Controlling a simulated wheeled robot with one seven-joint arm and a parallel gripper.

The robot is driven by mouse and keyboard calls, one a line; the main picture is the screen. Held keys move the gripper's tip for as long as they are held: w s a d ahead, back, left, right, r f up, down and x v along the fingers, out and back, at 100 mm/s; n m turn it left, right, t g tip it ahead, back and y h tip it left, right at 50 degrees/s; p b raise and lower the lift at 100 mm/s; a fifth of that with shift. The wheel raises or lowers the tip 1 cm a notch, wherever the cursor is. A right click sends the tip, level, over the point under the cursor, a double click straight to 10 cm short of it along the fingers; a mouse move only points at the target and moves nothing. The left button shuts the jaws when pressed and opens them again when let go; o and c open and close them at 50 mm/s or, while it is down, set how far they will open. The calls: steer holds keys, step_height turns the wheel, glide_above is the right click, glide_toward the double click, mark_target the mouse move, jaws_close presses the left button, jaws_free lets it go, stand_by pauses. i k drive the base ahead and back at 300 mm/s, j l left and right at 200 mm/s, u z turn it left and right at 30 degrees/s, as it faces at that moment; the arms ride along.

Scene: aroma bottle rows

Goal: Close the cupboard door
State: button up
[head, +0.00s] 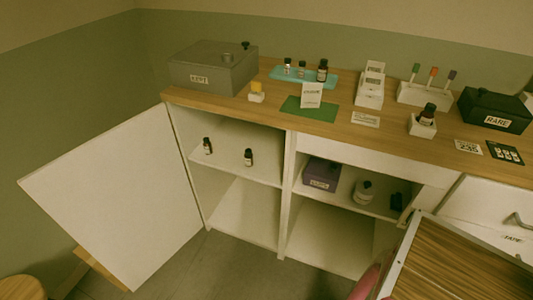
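The white cupboard door (122,200) stands wide open, swung out to the left of the cupboard and hinged at its left side. The cupboard (287,200) is white under a wooden top, with its left and middle compartments exposed. Two small dark bottles, one (207,146) at left and one (248,157) at right, stand on the left shelf. A purple box (321,174), a round jar (363,191) and a dark object stand on the middle shelf. My gripper is not in view.
A wood-topped surface (455,265) with a pale rim fills the lower right. A round wooden stool (22,289) is at lower left. The counter holds a grey box (213,68), bottles, cards and a black RARE box (495,108). Grey floor before the cupboard looks clear.

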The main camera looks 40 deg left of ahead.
mark_target(125, 194)
steer(key=u, duration=1.2)
steer(key=i+j+u, duration=0.1)
steer(key=j+u, duration=0.3)
steer(key=i+j+u, duration=0.1)
steer(key=j+u, duration=0.15)
steer(key=u, duration=0.2)
steer(key=i+j+u, duration=0.15)
steer(key=u, duration=0.25)
steer(key=i+j, duration=0.6)
steer(key=j, duration=0.15)
